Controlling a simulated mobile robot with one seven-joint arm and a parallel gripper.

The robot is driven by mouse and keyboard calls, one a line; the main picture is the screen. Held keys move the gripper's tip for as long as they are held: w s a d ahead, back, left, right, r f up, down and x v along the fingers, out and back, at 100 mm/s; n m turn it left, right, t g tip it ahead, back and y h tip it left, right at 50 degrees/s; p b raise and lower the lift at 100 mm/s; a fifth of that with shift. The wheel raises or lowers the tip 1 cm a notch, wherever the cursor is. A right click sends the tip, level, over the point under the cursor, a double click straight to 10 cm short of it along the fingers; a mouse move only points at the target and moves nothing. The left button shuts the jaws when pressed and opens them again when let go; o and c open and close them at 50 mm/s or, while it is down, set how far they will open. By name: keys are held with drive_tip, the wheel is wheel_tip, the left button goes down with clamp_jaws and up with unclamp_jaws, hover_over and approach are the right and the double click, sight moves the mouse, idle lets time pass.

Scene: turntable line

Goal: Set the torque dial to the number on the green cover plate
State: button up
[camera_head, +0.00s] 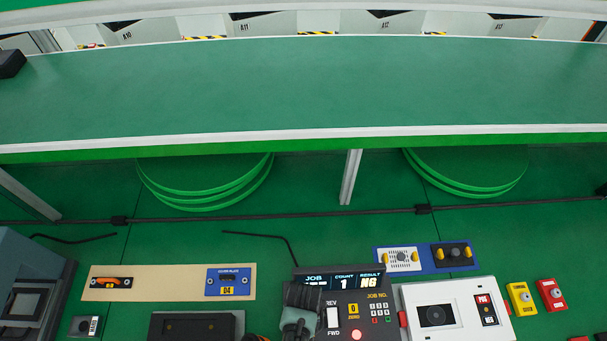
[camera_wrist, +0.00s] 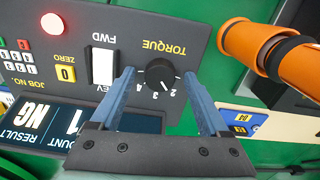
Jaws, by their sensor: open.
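The torque dial (camera_wrist: 158,74) is a black knob on the dark control panel, seen upside down in the wrist view. Numbers including 2, 3 and 4 show along its edge; I cannot clearly read its setting. My gripper (camera_wrist: 159,80) is open, with its blue-grey fingers on either side of the dial; I cannot tell whether they touch it. In the head view my gripper (camera_head: 296,322) covers the dial. A blue card (camera_head: 228,281) on a tan board is headed "cover plate" and has a yellow 04 label. I see no plate that is clearly green.
The control panel (camera_head: 376,332) has a display reading count 1 and NG, a FWD/REV switch (camera_wrist: 103,66), a yellow zero button (camera_wrist: 66,73) and a lit red lamp (camera_wrist: 53,23). An orange cylindrical tool (camera_wrist: 262,45) is close to the gripper. A green conveyor (camera_head: 300,90) lies behind.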

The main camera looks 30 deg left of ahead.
wheel_tip(320, 180, up, 13)
drive_tip(key=shift+f, duration=0.15)
idle(0.4)
idle(0.4)
